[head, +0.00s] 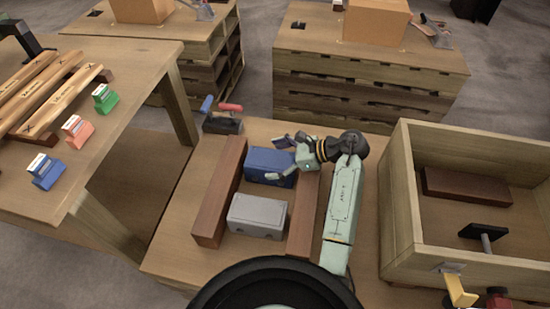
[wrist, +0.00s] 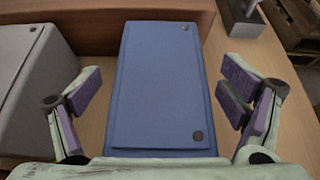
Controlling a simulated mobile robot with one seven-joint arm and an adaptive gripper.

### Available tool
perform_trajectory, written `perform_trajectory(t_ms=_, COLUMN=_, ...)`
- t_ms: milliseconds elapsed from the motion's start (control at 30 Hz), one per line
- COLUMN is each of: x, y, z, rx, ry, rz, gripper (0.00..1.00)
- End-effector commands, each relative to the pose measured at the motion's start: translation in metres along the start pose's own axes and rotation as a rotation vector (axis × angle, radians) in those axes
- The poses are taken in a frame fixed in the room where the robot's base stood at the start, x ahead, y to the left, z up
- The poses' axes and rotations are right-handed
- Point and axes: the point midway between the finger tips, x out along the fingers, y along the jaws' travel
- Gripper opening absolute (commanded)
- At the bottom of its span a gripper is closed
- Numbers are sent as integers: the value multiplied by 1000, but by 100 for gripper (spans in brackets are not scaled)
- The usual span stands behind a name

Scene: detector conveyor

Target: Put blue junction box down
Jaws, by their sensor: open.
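The blue junction box (head: 268,165) rests on the wooden table (head: 190,215), between two reddish-brown wooden blocks. In the wrist view the blue junction box (wrist: 160,85) fills the middle, lid up, with dark screws at its corners. My gripper (head: 290,162) is at the right side of the box in the head view. In the wrist view the open fingers (wrist: 160,98) stand on either side of the box, with a gap on each side. A grey junction box (head: 257,214) sits just in front of the blue one, and shows at the left in the wrist view (wrist: 25,80).
One reddish-brown block (head: 219,195) stands left of the boxes, another (head: 303,210) right of them beside my arm. A wooden crate (head: 403,200) is at the right. A tool with red and blue handles (head: 222,123) lies behind. Another table (head: 95,190) is at the left.

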Motion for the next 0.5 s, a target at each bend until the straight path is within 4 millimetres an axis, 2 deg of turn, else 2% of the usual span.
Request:
perform_trajectory(t_ms=33, x=8, y=5, z=-12, rx=24, ry=4, rz=17, gripper=91)
perform_trajectory(t_ms=67, x=8, y=5, z=-12, rx=24, ry=4, rz=16, gripper=91)
perform_trajectory(t_ms=333, x=1, y=4, z=1, rx=25, ry=4, rz=17, gripper=91)
perform_trajectory(t_ms=400, x=-3, y=4, z=6, rx=25, ry=5, rz=16, gripper=91)
perform_trajectory(t_ms=433, x=-8, y=3, z=-3, rx=23, ry=6, rz=11, gripper=91)
perform_trajectory(t_ms=500, x=-23, y=2, z=-4, rx=20, ry=6, rz=8, gripper=91)
